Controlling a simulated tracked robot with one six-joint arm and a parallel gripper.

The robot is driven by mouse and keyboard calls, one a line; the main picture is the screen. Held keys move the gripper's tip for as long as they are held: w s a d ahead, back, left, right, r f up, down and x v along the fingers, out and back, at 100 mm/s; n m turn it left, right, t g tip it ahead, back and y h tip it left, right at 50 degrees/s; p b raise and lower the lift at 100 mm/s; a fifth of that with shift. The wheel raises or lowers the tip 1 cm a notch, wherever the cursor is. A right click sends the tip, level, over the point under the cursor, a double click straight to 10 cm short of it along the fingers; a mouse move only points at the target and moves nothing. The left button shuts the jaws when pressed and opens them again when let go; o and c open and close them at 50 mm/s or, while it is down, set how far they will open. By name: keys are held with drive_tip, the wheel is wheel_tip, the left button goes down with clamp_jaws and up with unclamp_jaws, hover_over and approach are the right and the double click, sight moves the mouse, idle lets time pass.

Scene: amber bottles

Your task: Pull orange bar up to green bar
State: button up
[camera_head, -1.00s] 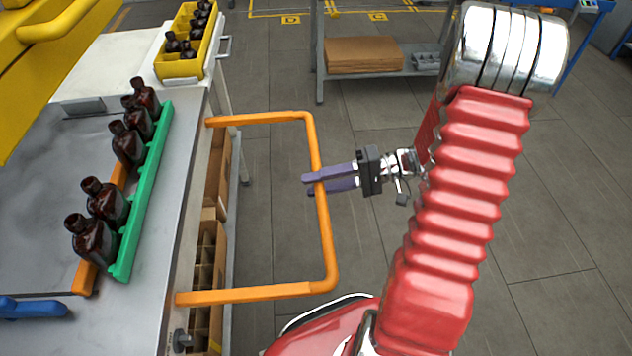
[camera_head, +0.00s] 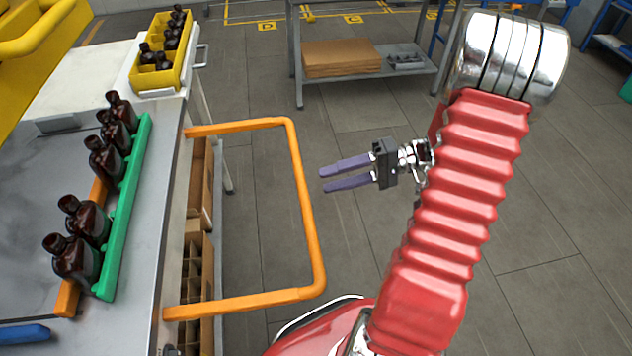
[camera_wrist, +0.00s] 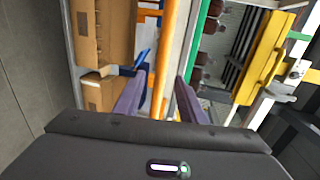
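The orange bar (camera_head: 67,300) lies on the grey table, mostly hidden behind a row of several brown bottles (camera_head: 74,259). The green bar (camera_head: 131,190) runs along the other side of the bottles, near the table edge. The bottles stand upright between the bars, close to both. An orange U-shaped handle (camera_head: 307,215) sticks out from the table's side. My gripper (camera_head: 323,180) is open and empty, just right of the handle's long side and apart from it. In the wrist view, the handle (camera_wrist: 166,50) shows ahead between the open fingers (camera_wrist: 159,76), and the green bar (camera_wrist: 197,45) is beyond.
A yellow crate (camera_head: 133,76) with bottles stands at the table's far end. Cardboard boxes (camera_head: 196,245) sit below the table edge. A shelf (camera_head: 390,72) with flat cardboard stands at the back.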

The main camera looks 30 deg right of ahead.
drive_tip(key=v, duration=0.5)
drive_tip(key=shift+s+d, duration=0.15)
drive_tip(key=shift+d, duration=0.2)
drive_tip(key=s+a+f+m+g+h, duration=0.4)
drive_tip(key=s+g+h, duration=0.1)
drive_tip(key=s+h, duration=0.25)
drive_tip(key=a+r+n+t+h, duration=0.5)
drive_tip(key=a+r+n+h, duration=0.2)
drive_tip(key=a+r, duration=0.8)
drive_tip(key=shift+r+n+t, duration=0.3)
drive_tip(key=shift+r+t, duration=0.1)
drive_tip(key=shift+r, duration=0.2)
